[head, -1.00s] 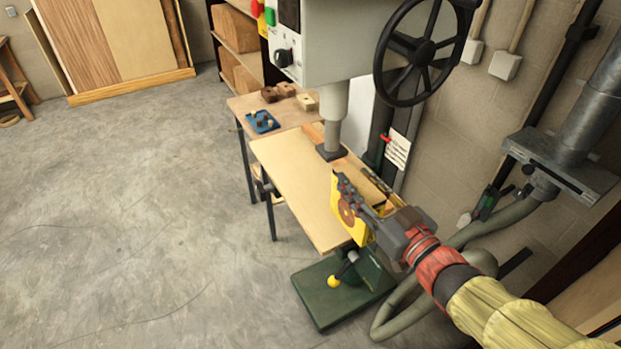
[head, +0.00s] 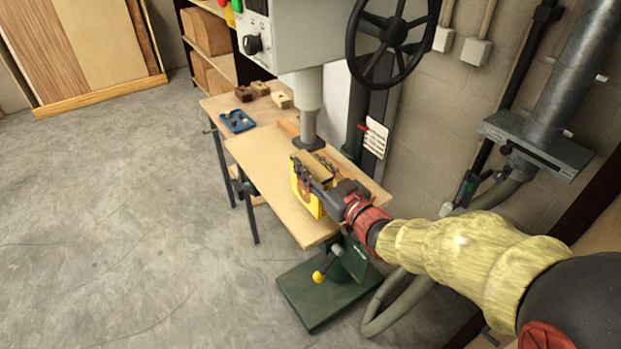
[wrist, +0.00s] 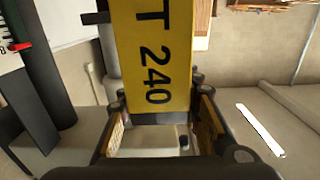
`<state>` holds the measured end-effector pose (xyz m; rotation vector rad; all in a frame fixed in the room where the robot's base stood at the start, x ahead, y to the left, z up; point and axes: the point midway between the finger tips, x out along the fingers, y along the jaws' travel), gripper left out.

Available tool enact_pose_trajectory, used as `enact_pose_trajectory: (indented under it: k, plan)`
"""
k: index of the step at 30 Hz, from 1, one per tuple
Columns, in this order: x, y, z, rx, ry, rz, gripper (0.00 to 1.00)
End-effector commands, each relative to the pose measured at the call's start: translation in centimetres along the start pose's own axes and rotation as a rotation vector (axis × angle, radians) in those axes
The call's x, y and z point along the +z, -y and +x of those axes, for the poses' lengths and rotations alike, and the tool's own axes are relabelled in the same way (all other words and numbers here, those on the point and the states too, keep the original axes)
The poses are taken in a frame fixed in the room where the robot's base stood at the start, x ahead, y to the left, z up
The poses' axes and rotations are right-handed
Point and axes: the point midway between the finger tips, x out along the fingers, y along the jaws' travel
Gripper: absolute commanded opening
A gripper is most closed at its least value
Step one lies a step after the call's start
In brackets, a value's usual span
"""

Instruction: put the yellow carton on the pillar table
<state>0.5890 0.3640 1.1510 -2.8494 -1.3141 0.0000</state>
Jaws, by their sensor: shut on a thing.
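The yellow carton (head: 306,201) is held in my gripper (head: 318,185) over the wooden table top of the drill press, which I take as the pillar table (head: 268,185). In the wrist view the carton (wrist: 153,60) shows the black print "T 240" and sits between the two fingers of my gripper (wrist: 163,110). The gripper is shut on it. In the head view the carton appears upright, just in front of the drill spindle. I cannot tell whether its base touches the board. The gripper hides part of its side.
The drill spindle (head: 308,105) comes down close behind the carton. A handwheel (head: 393,35) sits above. A side bench (head: 222,103) holds a blue tray (head: 237,121) and several wooden blocks. The left part of the table top is clear.

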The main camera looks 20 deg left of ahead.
Motion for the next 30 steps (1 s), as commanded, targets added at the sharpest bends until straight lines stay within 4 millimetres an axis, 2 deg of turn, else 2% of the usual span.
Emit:
enact_pose_trajectory:
  k: [2,7,19,20,30]
  plan:
    - [0.9,-0.1,0.6,-0.001,0.001,0.001,0.0]
    - [3.5,-0.1,0.4,-0.001,0.001,0.001,0.0]
    - [3.9,-0.1,0.4,0.0,-0.001,0.0,0.0]
    - [4.0,-0.1,0.4,0.0,0.002,0.0,0.34]
    - [3.9,-0.1,0.4,0.0,0.002,0.0,0.52]
